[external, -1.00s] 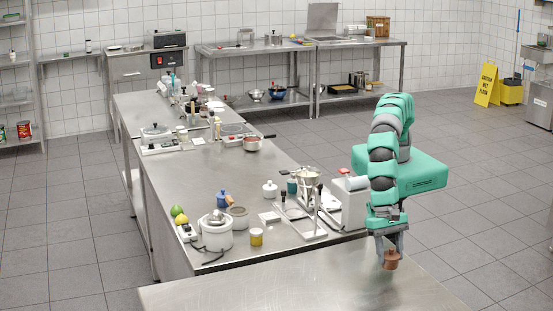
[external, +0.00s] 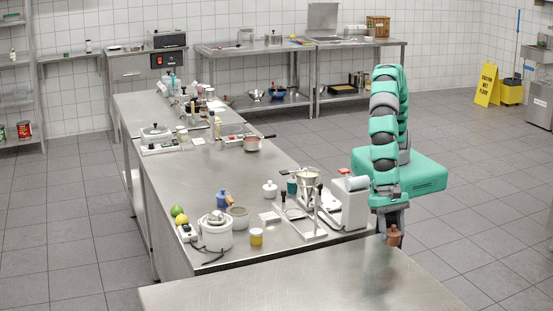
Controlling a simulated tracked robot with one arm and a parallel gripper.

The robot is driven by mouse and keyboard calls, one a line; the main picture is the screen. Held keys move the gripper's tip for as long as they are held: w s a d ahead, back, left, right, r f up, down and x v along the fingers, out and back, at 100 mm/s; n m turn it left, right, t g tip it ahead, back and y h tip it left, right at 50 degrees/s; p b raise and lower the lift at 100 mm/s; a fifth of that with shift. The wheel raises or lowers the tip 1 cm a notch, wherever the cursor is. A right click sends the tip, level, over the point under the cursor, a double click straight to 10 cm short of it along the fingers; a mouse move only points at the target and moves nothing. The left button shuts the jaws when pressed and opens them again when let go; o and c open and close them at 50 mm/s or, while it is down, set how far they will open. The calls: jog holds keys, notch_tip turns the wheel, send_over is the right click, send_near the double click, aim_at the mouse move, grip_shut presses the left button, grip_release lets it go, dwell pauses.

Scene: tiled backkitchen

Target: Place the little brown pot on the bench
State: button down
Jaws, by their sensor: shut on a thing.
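The little brown pot (external: 394,236) is at the right in the external view, held in my gripper (external: 393,228). My gripper is shut on it, and part of the pot's side is covered by the fingers. The pot shows just above and behind the far right edge of the near steel bench (external: 290,278). I cannot tell the exact gap between pot and bench. The near bench top is bare.
The near bench has wide free room.

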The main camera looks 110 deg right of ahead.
jog(key=shift+s+d+r, duration=0.1)
jog(key=shift+s+d, duration=0.05)
jog(key=shift+d, duration=0.05)
jog(key=shift+a+r, duration=0.25)
notch_tip(320, 180, up, 23)
jog(key=w+d+m+t+b, duration=0.1)
jog(key=w+d+m+b, duration=0.25)
jog(key=w+d, duration=1.75)
jog(key=w+d+f+m+t+h+b, duration=0.1)
jog(key=w+d+m, duration=0.1)
jog(key=d, duration=1.4)
jog(key=w+d+f+m+t+b, duration=0.1)
jog(key=w+d+m+b, duration=0.15)
jog(key=d, duration=1.35)
notch_tip(320, 180, down, 16)
jog(key=shift+w+d+f+p, duration=0.2)
jog(key=shift+f+p, duration=0.05)
jog(key=shift+p, duration=0.1)
